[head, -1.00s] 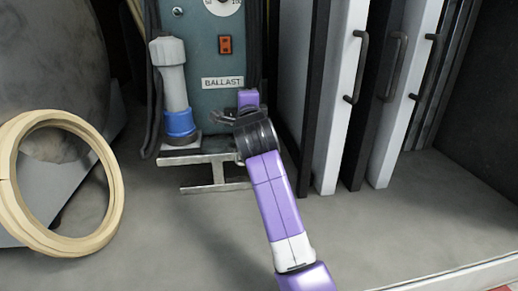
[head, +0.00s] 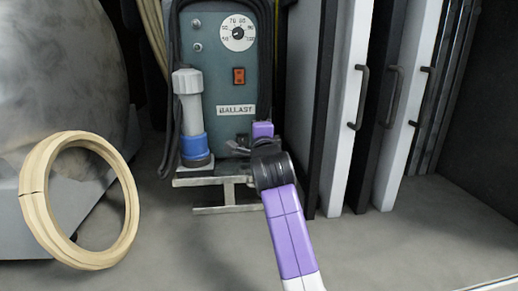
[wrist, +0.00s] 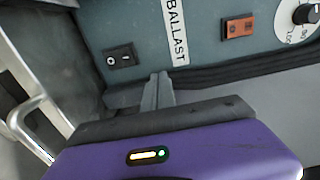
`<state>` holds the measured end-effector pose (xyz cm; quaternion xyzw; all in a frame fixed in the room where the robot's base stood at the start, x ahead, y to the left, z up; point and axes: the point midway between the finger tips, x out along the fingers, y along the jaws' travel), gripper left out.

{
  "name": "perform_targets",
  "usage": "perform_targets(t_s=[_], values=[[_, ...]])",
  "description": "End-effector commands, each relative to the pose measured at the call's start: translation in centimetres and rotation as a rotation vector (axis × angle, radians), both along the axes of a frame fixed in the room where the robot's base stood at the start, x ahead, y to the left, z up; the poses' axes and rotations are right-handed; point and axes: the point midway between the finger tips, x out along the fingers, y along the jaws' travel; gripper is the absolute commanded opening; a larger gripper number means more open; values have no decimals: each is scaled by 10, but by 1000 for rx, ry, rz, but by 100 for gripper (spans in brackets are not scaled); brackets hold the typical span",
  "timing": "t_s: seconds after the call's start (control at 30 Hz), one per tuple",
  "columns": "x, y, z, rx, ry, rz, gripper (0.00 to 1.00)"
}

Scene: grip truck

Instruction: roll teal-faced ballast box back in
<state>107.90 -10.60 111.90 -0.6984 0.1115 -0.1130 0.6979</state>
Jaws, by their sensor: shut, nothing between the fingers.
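The teal-faced ballast box (head: 216,70) stands upright at the back, with a dial, a red switch and a BALLAST label on its face. In the wrist view its teal face (wrist: 210,62) fills the upper middle, with the label turned sideways. My gripper (head: 242,142) is at the lower right of the face, just below the label. Its fingers (wrist: 158,88) are together and hold nothing. Their tips are at or very near the face; I cannot tell whether they touch. The box's lower right part is partly hidden by my gripper.
A grey and blue plug (head: 190,115) stands before the box's left side, above a metal bracket (head: 225,190). A tan ring (head: 130,205) leans against a grey rounded body at left. Upright panels with handles (head: 358,97) stand close on the right. The front floor (head: 370,245) is clear.

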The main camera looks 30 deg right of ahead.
Motion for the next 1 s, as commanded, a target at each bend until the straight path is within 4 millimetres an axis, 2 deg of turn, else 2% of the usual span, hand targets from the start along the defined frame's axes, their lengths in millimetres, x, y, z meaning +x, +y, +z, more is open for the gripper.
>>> perform_targets(t_s=[0.27, 0.6, 0.8, 1.0], values=[[-30, 11, -1, -1, 0, 1, 0], [-78, 27, -2, -2, 2, 1, 0], [-90, 30, -2, -1, 3, 0, 0], [-91, 31, -1, -1, 3, 0, 0]])
